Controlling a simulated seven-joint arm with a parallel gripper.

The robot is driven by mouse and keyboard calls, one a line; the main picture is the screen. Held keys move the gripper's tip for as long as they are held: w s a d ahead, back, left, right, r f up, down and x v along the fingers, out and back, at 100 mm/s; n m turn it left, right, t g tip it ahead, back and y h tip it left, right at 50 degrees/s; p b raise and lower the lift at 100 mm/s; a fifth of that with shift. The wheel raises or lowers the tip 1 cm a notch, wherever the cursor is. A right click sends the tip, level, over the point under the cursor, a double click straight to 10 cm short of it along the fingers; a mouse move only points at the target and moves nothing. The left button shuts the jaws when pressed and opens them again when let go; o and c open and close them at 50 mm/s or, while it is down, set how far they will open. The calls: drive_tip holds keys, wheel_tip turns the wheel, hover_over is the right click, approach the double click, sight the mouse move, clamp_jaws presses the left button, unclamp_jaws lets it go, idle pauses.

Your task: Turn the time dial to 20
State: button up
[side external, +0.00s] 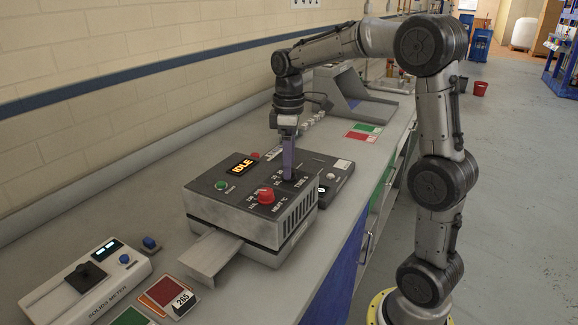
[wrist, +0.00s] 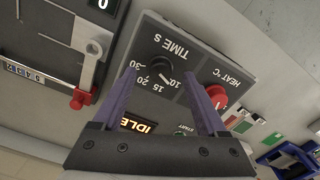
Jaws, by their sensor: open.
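The stenter dryer (side external: 255,205) is a grey box with a dark top panel on the bench. Its black time dial (wrist: 160,66) shows in the wrist view, with 10, 15, 20 and 30 printed around it. A light mark on the dial seems to face the 10, though it is small. My gripper (wrist: 161,74) is open, its purple fingers on either side of the dial in that view; contact cannot be told.
The red heat knob (side external: 266,196) stands close to my fingers and also shows in the wrist view (wrist: 217,97). The display (side external: 242,166) reads IDLE, with a green start button (side external: 222,185) below it. A solids meter (side external: 90,278) and cards lie at front left.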

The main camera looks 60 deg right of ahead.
drive_tip(key=shift+f, duration=0.9)
drive_tip(key=shift+c, duration=0.2)
clamp_jaws()
